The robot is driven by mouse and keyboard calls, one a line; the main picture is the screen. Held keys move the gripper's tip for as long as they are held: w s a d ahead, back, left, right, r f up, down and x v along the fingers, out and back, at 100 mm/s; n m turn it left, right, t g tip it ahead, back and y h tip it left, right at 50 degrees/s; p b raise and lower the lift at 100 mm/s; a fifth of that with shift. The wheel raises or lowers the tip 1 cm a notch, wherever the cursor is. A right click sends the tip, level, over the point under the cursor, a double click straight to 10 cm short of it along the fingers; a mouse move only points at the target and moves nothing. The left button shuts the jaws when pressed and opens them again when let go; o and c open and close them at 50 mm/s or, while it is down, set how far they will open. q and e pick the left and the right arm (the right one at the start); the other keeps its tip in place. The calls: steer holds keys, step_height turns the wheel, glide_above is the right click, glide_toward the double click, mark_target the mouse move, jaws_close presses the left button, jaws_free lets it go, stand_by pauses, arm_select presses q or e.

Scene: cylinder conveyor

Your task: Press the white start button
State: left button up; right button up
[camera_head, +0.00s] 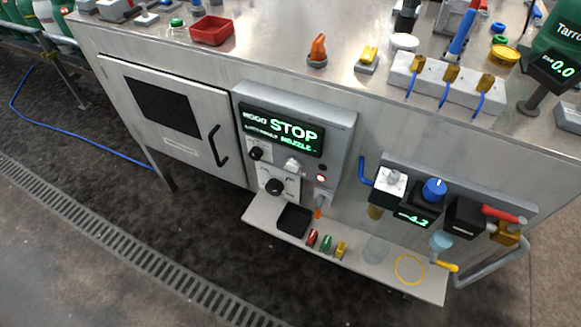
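A grey control panel (343,118) is mounted on the front of the steel counter, with a display (282,130) showing STOP in green letters. Below the display is a small white control (292,164) that stands out from the panel. Its label is too small to read, so I cannot tell whether it is the start button. A small lit red-and-white light or button (321,178) sits to its right, under a dark round one (322,167). Two black knobs, an upper one (256,154) and a lower one (275,187), are on the left. Neither of my grippers is in view.
A shelf (260,209) juts out below the panel, holding a black tray (294,220) and small red, green and yellow parts. Blocks with valves (465,217) project at the right. A cabinet door handle (217,146) sticks out at left. The floor in front is clear.

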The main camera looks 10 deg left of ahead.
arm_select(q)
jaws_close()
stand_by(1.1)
